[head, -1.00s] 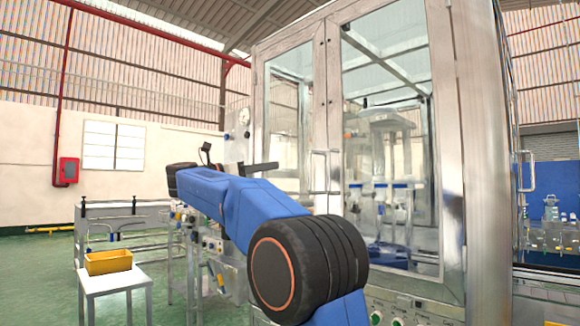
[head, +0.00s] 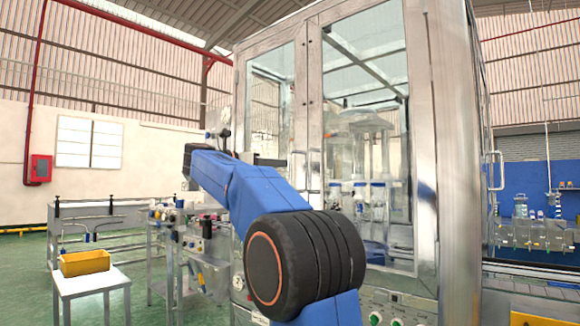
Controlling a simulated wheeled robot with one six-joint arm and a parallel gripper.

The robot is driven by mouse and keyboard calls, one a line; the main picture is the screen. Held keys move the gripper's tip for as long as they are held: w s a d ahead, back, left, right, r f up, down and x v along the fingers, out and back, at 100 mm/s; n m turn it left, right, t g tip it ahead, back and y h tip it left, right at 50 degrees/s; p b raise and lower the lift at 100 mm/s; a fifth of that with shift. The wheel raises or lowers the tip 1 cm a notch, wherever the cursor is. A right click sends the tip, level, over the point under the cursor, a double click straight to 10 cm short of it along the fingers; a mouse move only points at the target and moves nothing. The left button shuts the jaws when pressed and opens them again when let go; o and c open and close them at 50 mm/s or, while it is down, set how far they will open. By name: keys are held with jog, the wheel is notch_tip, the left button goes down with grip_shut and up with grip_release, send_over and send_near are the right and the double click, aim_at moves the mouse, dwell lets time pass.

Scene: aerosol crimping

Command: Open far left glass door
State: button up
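The far left glass door (head: 264,108) is a tall metal-framed pane on the left of a large steel-and-glass cabinet. It looks shut. A second glass door (head: 365,75) stands to its right, also shut. Slim metal handles (head: 306,170) sit near the seam between the two doors. My gripper (head: 271,161) shows only as a small dark piece past the end of my blue arm, in front of the left door and left of the handles. It looks apart from them in the picture, though depth is unclear. My arm hides the rest of it and the door's lower part.
A yellow bin (head: 85,262) stands on a small white table (head: 92,281) at the left. Metal equipment (head: 207,255) stands left of the cabinet. Another handle (head: 494,170) is on the cabinet's right side. Green floor (head: 30,270) is open at the far left.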

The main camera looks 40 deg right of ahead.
aim_at(290, 165)
jog(key=d, duration=0.6)
jog(key=shift+s+d, duration=0.3)
jog(key=shift+s, duration=0.1)
grip_shut()
